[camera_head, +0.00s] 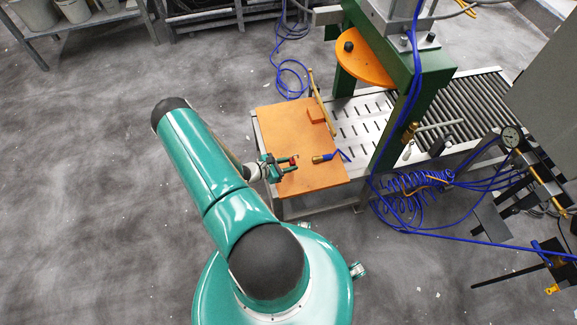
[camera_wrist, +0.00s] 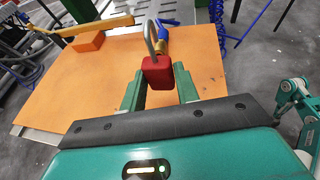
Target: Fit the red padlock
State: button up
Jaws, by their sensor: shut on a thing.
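The red padlock (camera_wrist: 156,73) is between the fingertips of my gripper (camera_wrist: 157,82), its grey shackle pointing up and away in the wrist view. My gripper (camera_head: 288,163) is shut on it, above the orange board. In the head view the padlock (camera_head: 294,158) is only a small red spot. A brass fitting with a blue handle (camera_head: 325,157) lies on the board just right of my gripper. In the wrist view the brass fitting (camera_wrist: 162,48) shows behind the shackle, which hides part of it. I cannot tell whether they touch.
The orange board (camera_head: 290,125) also bears an orange block (camera_head: 317,115) and a long brass-coloured bar (camera_head: 321,98). The green press frame (camera_head: 410,110) with its orange disc (camera_head: 362,62) stands to the right. Coiled blue hoses (camera_head: 415,186) hang near it. Floor at left is clear.

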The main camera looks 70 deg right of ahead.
jog(key=shift+r, duration=1.1)
